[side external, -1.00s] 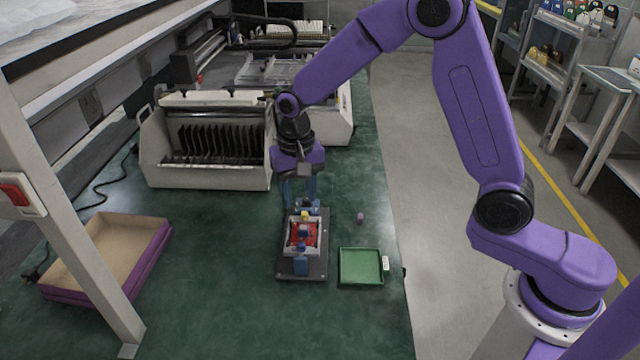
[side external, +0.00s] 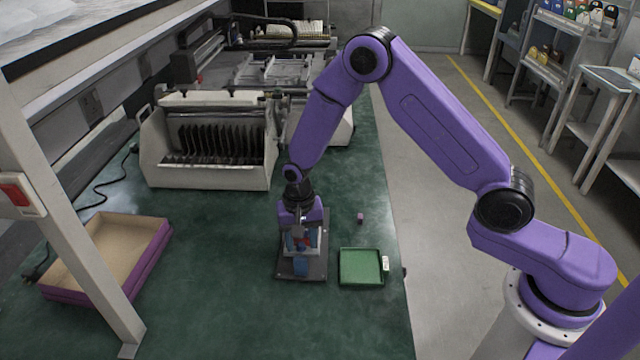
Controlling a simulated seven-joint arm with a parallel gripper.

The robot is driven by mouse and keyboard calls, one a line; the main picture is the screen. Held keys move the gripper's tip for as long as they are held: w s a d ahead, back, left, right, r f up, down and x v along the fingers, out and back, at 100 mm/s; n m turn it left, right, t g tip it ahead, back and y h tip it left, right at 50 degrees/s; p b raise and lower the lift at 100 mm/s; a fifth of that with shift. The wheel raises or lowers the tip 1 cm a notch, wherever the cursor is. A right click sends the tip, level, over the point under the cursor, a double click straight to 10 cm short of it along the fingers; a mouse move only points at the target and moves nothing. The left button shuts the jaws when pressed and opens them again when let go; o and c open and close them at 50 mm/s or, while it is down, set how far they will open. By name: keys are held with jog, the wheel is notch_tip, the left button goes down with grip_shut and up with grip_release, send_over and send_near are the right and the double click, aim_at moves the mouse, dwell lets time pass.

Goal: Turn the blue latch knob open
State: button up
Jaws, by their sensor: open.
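A dark base plate (side external: 314,271) lies on the green bench, carrying a small fixture with white and red parts. Whether the fingers touch anything is too small to tell.
A green tray (side external: 343,268) with a white tag sits right of the plate. A small purple block (side external: 360,217) lies behind it. A tan box with purple sides (side external: 150,262) is at left. A white rack machine (side external: 205,178) stands behind. Bench between box and plate is clear.

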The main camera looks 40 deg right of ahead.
aim_at(301, 244)
jog(key=m, duration=0.3)
jog(key=shift+r, duration=0.15)
notch_tip(301, 244, up, 17)
jog(key=s+r+n, duration=0.2)
jog(key=s+n, duration=0.3)
jog(key=s, duration=0.1)
jog(key=shift+s+r+n, duration=0.15)
jog(key=shift+s+n, duration=0.2)
jog(key=shift+n, duration=0.05)
dwell(0.4)
jog(key=s+d+n, duration=0.5)
jog(key=s+n, duration=0.3)
jog(key=s, duration=0.4)
jog(key=s+d+r+n, duration=0.1)
jog(key=s+d+n, duration=0.4)
jog(key=s+n, duration=0.3)
jog(key=s, duration=0.4)
jog(key=shift+r, duration=0.2)
